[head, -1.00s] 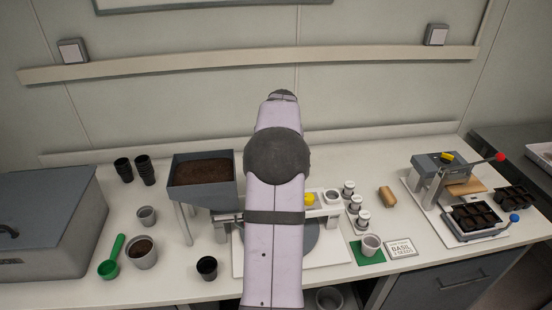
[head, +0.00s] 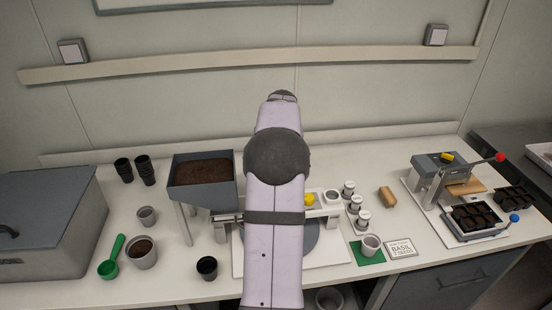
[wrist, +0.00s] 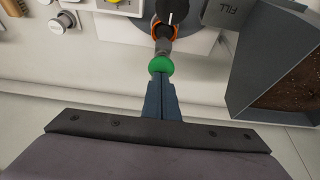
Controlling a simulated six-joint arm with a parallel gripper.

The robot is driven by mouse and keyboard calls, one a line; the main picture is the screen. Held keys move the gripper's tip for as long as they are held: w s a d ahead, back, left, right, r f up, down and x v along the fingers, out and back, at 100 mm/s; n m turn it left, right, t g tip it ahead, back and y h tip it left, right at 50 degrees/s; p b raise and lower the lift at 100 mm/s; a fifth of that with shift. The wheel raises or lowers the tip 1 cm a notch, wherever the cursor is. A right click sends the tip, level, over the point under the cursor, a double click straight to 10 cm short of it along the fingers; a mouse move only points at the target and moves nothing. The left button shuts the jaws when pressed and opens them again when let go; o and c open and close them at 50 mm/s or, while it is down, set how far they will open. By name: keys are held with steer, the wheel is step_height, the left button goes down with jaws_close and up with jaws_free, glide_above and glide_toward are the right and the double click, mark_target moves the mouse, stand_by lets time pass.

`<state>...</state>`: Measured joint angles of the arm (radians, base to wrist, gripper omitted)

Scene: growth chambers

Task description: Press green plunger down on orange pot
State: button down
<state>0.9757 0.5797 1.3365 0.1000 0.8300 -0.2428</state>
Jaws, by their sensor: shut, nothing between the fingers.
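The green plunger knob (wrist: 160,65) is in the wrist view, on a grey shaft. The orange pot (wrist: 156,30) shows as an orange rim around a dark inside, just beyond the shaft. My gripper (wrist: 161,80) is shut and empty, its fingertips at the near edge of the green knob. I cannot tell whether they touch it. In the head view my arm hides the plunger, the orange pot and my gripper.
A soil hopper (head: 205,170) stands left of my arm; it also shows at the right of the wrist view (wrist: 290,70). A press with a red-knobbed lever (head: 440,180) stands farther right.

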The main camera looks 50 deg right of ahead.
steer(key=shift+s+a+f, duration=0.1)
steer(key=shift+a+f, duration=0.05)
steer(key=shift+f, duration=0.05)
step_height(320, 180, up, 10)
steer(key=p, duration=0.8)
steer(key=w+a+f+n+y+b, duration=0.1)
steer(key=w+a+f+n, duration=0.1)
steer(key=a, duration=0.7)
steer(key=w+a+f+n+b, duration=0.1)
steer(key=w+a+f+n, duration=0.1)
steer(key=a, duration=0.8)
steer(key=w+a+f+n+y+b, duration=0.1)
steer(key=w+a+n, duration=0.1)
steer(key=a, duration=0.7)
steer(key=s+a+f+n+g+b, duration=0.1)
steer(key=s+a+f, duration=0.4)
steer(key=s+a, duration=0.4)
steer(key=s+a+f+n+g+y+b, duration=0.1)
steer(key=s+a+f+n+g, duration=0.1)
steer(key=s+a+f, duration=0.4)
steer(key=s+a, duration=0.3)
steer(key=a, duration=0.1)
steer(key=shift+b, duration=0.3)
